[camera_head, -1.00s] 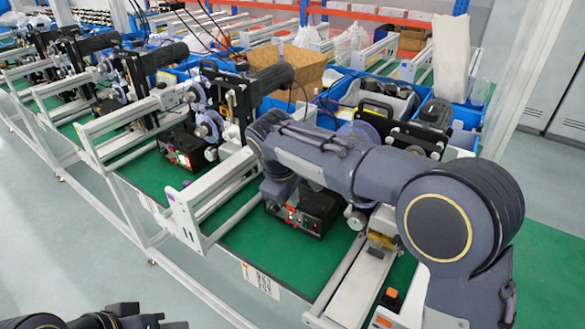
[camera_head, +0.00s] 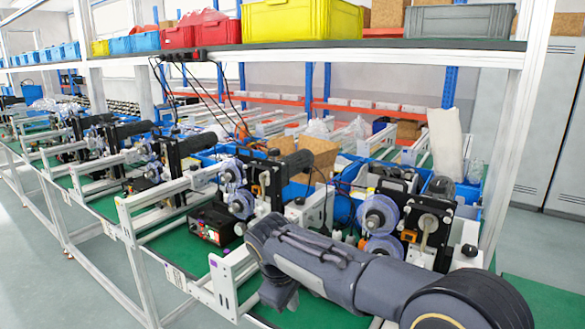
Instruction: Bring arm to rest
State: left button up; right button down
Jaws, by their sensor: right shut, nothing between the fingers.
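My right arm (camera_head: 330,270), dark grey with a thick round elbow joint, reaches in from the lower right across the front of the workbench. Its wrist bends downward at the left end, and the right gripper (camera_head: 281,298) hangs there, small and partly hidden by the wrist. It is shut with nothing seen in it. It is above the green bench top (camera_head: 190,250), in front of the coder machines. My left gripper and arm are not in view.
A row of coder machines (camera_head: 380,215) with reels and white rails runs along the bench close to the arm. A black control box (camera_head: 208,222) stands left of the wrist. An upper shelf holds a yellow bin (camera_head: 300,20) and a grey bin (camera_head: 460,22). Floor at lower left is clear.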

jog(key=s+d+r+m+y, duration=0.2)
jog(key=s+d+m, duration=0.1)
jog(key=s+d, duration=0.5)
jog(key=s+d+r+m+y, duration=0.25)
jog(key=s+d, duration=0.25)
jog(key=d, duration=0.5)
jog(key=s+d+f+m+t, duration=0.1)
jog(key=s+f+m, duration=0.1)
jog(key=s, duration=0.3)
jog(key=s+d+f+m+y, duration=0.1)
jog(key=s+f+m, duration=0.1)
jog(key=s, duration=0.3)
jog(key=s+f+m+t, duration=0.1)
jog(key=s+f+m, duration=0.1)
jog(key=s, duration=0.4)
jog(key=shift+d+f+m+t, duration=0.2)
jog(key=shift+d+m+t, duration=0.15)
jog(key=shift+m, duration=0.5)
